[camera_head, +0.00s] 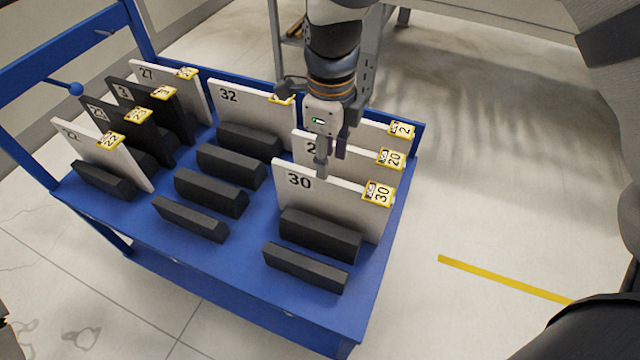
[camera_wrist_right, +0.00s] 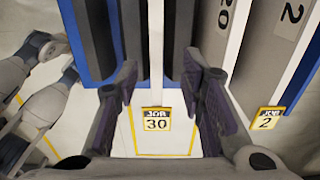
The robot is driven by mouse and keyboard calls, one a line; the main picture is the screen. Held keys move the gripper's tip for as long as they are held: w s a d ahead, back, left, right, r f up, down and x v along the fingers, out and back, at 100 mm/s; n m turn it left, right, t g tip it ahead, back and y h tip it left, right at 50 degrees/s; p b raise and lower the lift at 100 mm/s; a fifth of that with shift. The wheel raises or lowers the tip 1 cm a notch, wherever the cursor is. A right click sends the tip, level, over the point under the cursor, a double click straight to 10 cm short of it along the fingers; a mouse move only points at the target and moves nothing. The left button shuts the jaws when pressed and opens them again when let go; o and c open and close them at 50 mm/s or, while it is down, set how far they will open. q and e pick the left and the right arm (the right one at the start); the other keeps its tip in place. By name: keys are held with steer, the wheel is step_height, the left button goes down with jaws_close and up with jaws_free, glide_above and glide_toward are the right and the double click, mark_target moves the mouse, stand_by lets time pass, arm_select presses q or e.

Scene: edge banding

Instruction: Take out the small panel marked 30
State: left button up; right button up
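The white panel marked 30 (camera_head: 327,203) stands upright at the front right of the blue cart, with a yellow-edged tag 30 (camera_head: 378,193) at its top right corner. My right gripper (camera_head: 332,160) is above its top edge, one fingertip overlapping its front face in the head view. In the right wrist view, my right gripper (camera_wrist_right: 162,85) is open, its fingers on either side of the panel's thin edge, with gaps visible on both sides. The JOB 30 tag (camera_wrist_right: 156,119) shows between the fingers. My left gripper is not seen.
Panel 20 (camera_head: 350,155) stands close behind, with panel 2 (camera_head: 388,128) farther back. Panel 32 (camera_head: 240,100) is left of my right gripper. Several panels stand at the left. Black blocks (camera_head: 305,268) line the blue cart (camera_head: 225,262). Floor right of the cart is clear.

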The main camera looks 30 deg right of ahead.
glide_above(331, 195)
step_height(331, 195, down, 4)
steer(key=shift+f, duration=0.1)
steer(key=f, duration=0.2)
steer(key=f+b, duration=0.1)
steer(key=f, duration=0.3)
steer(key=shift+w+d+f, duration=0.15)
steer(key=shift+w+f, duration=0.15)
steer(key=shift+f, duration=0.1)
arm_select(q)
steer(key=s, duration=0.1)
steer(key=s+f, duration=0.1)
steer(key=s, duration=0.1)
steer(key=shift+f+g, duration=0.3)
arm_select(e)
steer(key=shift+r, duration=0.1)
jaws_close()
